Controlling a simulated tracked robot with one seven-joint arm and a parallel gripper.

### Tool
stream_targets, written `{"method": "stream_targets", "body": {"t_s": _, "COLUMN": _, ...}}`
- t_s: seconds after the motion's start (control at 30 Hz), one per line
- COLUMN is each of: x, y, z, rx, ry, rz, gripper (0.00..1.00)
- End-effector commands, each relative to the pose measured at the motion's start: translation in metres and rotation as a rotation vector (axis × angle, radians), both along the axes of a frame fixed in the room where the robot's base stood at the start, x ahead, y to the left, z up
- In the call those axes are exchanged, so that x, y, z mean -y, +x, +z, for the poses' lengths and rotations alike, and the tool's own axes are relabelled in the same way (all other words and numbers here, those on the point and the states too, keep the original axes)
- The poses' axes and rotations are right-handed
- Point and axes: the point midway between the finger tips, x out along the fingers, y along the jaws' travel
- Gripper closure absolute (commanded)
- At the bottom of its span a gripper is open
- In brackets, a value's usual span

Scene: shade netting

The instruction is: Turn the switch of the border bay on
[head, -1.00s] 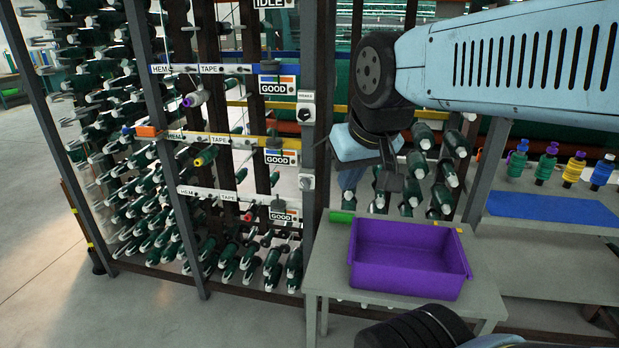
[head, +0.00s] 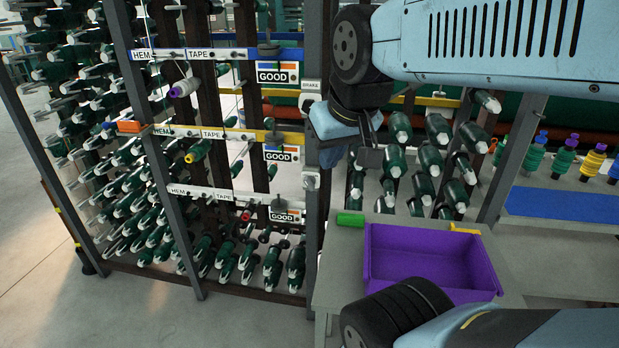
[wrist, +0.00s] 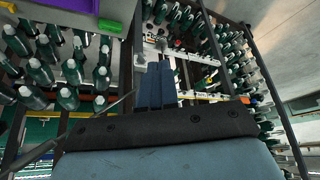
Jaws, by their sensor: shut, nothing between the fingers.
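Two pale switch boxes with dark knobs sit on the grey post right of the rack. The upper switch (head: 309,103) is under a "BRAKE" label, and the lower switch (head: 311,181) is level with the white band. I cannot read a border label on either. My gripper (wrist: 160,66) is shut and empty, its two blue fingers together and pointing toward the rack post. In the head view my gripper (head: 328,157) is just right of the post, between the two switch heights, partly hidden by my wrist. I cannot tell whether it touches anything.
A purple bin (head: 429,250) and a green block (head: 350,219) are on the grey table (head: 340,275) below. Several thread cones fill the rack behind. Bands marked HEM and TAPE carry GOOD signs (head: 278,72). A blue mat (head: 560,205) lies right.

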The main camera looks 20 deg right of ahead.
Motion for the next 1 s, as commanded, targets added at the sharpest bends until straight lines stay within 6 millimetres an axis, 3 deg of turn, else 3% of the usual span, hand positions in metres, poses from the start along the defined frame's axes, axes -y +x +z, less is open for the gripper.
{"method": "stream_targets", "body": {"t_s": 0.27, "x": 0.0, "y": 0.001, "z": 0.0, "rx": -0.005, "ry": 0.006, "rz": -0.006, "gripper": 1.0}}
{"method": "stream_targets", "body": {"t_s": 0.43, "x": -0.001, "y": 0.013, "z": -0.005, "rx": -0.064, "ry": 0.075, "rz": -0.075, "gripper": 1.0}}
{"method": "stream_targets", "body": {"t_s": 0.77, "x": 0.012, "y": 0.067, "z": -0.029, "rx": -0.291, "ry": 0.378, "rz": -0.397, "gripper": 1.0}}
{"method": "stream_targets", "body": {"t_s": 1.0, "x": 0.034, "y": 0.111, "z": -0.052, "rx": -0.443, "ry": 0.61, "rz": -0.655, "gripper": 1.0}}
